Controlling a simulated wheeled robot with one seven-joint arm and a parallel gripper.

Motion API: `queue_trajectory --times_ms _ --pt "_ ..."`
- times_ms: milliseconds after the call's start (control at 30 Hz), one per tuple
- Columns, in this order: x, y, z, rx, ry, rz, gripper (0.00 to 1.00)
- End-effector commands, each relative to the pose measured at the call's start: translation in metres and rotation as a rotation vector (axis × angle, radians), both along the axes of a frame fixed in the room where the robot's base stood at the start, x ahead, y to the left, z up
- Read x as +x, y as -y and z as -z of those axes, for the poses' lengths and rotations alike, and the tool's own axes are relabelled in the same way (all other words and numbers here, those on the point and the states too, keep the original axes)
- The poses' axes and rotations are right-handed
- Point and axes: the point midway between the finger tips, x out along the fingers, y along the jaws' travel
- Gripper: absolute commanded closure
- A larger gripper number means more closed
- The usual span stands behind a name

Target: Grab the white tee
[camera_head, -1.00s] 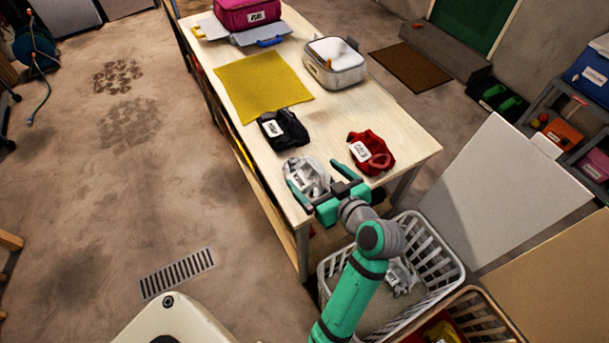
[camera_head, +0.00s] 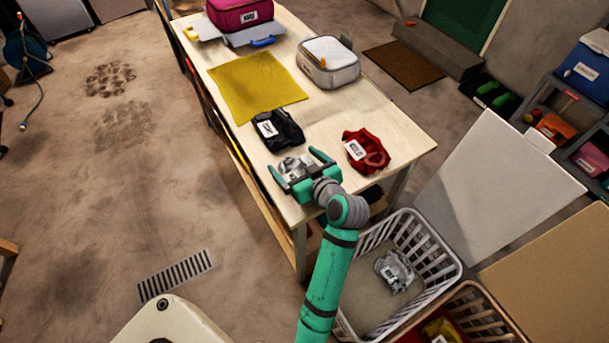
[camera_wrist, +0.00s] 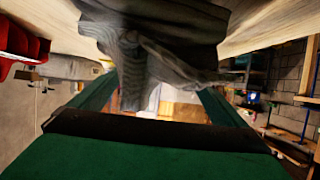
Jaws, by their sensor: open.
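A crumpled white-grey garment with a label, which looks like the white tee (camera_head: 294,164), lies on the near end of the wooden table (camera_head: 345,115). My gripper (camera_head: 292,160) is open around it, one finger on its left and one on its right. My gripper and arm hide part of the garment in the head view. In the wrist view the grey cloth (camera_wrist: 160,50) fills the upper middle, reaching in between the spread green fingers (camera_wrist: 157,97). I cannot tell whether the fingers touch it.
A black garment (camera_head: 278,130) lies just behind and a red garment (camera_head: 366,150) lies to the right. A yellow cloth (camera_head: 255,86) and a grey case (camera_head: 328,66) are farther back. Below the table edge, a white basket (camera_head: 440,262) holds another light grey garment (camera_head: 396,270).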

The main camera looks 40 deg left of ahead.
Motion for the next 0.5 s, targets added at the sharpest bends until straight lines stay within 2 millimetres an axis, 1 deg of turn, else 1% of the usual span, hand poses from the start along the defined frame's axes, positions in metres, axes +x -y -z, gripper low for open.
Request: queue_trajectory --times_ms 67,100,267,300,500 --pt "-0.0001 0.0002 -0.0001 0.000 0.000 0.000 0.05" --pt "-0.0001 0.0003 -0.0001 0.000 0.000 0.000 0.09" --pt "-0.0002 0.0003 0.0001 0.000 0.000 0.000 0.48" --pt "-0.0003 0.0004 0.0001 -0.001 0.000 0.000 0.52" --pt "-0.0003 0.0007 0.0008 -0.001 -0.002 0.000 0.53"
